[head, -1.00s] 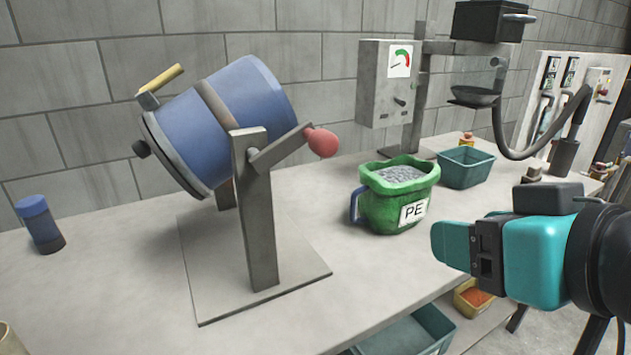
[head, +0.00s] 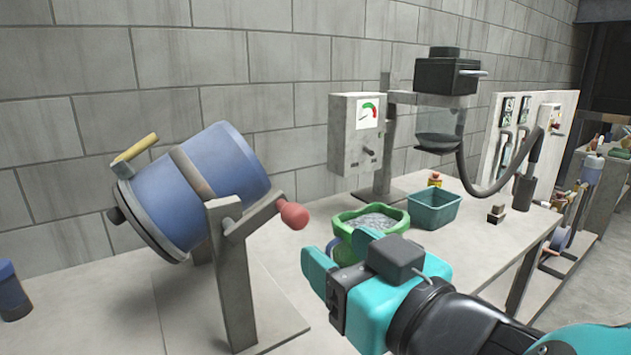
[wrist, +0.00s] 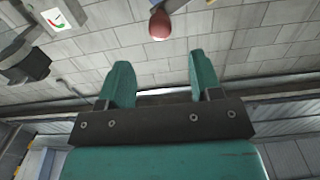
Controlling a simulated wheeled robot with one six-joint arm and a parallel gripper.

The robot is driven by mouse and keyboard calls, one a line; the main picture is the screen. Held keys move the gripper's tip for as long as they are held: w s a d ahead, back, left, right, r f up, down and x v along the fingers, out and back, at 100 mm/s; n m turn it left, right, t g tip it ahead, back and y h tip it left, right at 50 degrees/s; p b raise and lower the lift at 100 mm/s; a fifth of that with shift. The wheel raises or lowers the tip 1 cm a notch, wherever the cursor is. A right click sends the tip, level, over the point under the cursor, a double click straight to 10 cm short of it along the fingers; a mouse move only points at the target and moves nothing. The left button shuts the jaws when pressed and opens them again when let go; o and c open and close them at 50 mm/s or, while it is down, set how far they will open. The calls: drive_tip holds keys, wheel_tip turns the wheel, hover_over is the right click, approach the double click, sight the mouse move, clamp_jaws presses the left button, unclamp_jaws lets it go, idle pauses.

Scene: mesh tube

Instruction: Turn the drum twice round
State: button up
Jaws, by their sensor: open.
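The blue drum (head: 195,190) hangs tilted in a grey metal stand (head: 233,290) on the bench, its lidded end down to the left. A yellow handle (head: 136,147) sits on the lid's rim. A crank arm (head: 252,217) runs from the stand's post up to a red knob (head: 294,215) on the right. The knob also shows at the top of the wrist view (wrist: 160,24). My teal gripper (head: 318,283) is to the right of and below the knob, apart from it. Its two fingers (wrist: 158,82) stand apart with nothing between them.
A green tub of grey pellets (head: 372,220) stands behind my gripper, partly hidden by it. A teal bin (head: 434,209), a gauge box (head: 357,132) and a black hopper device (head: 448,78) stand further back. A blue jar (head: 12,292) is at the left edge.

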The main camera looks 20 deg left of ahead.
sight(289, 213)
drive_tip(key=p+x, duration=0.6)
drive_tip(key=x, duration=0.4)
drive_tip(key=shift+w+a+r+p, duration=0.15)
drive_tip(key=shift+w+a+p, duration=0.1)
drive_tip(key=shift+w+p, duration=0.1)
drive_tip(key=shift+w+a, duration=0.2)
drive_tip(key=shift+a, duration=0.1)
drive_tip(key=shift+c, duration=0.2)
drive_tip(key=shift+f, duration=0.2)
clamp_jaws()
